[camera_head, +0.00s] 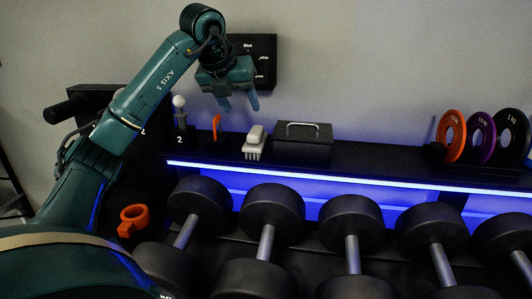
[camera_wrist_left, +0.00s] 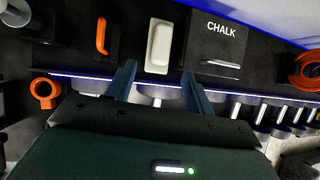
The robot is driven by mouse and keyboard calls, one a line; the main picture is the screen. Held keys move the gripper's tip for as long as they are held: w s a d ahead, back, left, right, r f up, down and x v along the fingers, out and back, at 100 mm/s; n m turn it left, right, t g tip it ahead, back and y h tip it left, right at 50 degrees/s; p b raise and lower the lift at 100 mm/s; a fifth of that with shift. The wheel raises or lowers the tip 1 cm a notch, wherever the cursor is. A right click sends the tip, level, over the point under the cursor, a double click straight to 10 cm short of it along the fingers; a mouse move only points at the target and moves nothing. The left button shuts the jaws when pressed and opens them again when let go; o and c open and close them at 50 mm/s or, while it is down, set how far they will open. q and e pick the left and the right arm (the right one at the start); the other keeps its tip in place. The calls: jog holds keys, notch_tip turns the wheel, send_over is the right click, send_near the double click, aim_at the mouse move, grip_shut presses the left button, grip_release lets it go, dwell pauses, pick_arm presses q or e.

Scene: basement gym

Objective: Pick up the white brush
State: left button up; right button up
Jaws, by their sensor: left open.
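The white brush (camera_head: 254,142) stands on the black shelf above the dumbbells, just left of a dark box, its bristles toward the front edge. It also shows in the left wrist view (camera_wrist_left: 159,47), pale and upright in the picture, beyond and between the two fingers. My left gripper (camera_head: 240,107) is open and empty, above the shelf and up and slightly left of the brush, fingers pointing down. In the left wrist view its fingertips (camera_wrist_left: 157,72) spread on both sides of the brush's lower end, and I see no contact. My right gripper is not in view.
The dark chalk box (camera_head: 303,147) with a handle stands close right of the brush. An orange clip (camera_head: 217,127) and a white-knobbed item (camera_head: 180,108) stand to its left. Weight plates (camera_head: 481,137) stand far right. Dumbbells (camera_head: 272,212) lie below. A dark wall panel (camera_head: 262,65) is behind my gripper.

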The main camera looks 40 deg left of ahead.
aim_at(252, 132)
pick_arm(q)
jog(key=x, duration=0.8)
jog(key=shift+w+f, duration=0.1)
jog(key=shift+f, duration=0.2)
jog(key=x, duration=0.5)
jog(key=c, duration=0.6)
jog(key=shift+c, duration=0.5)
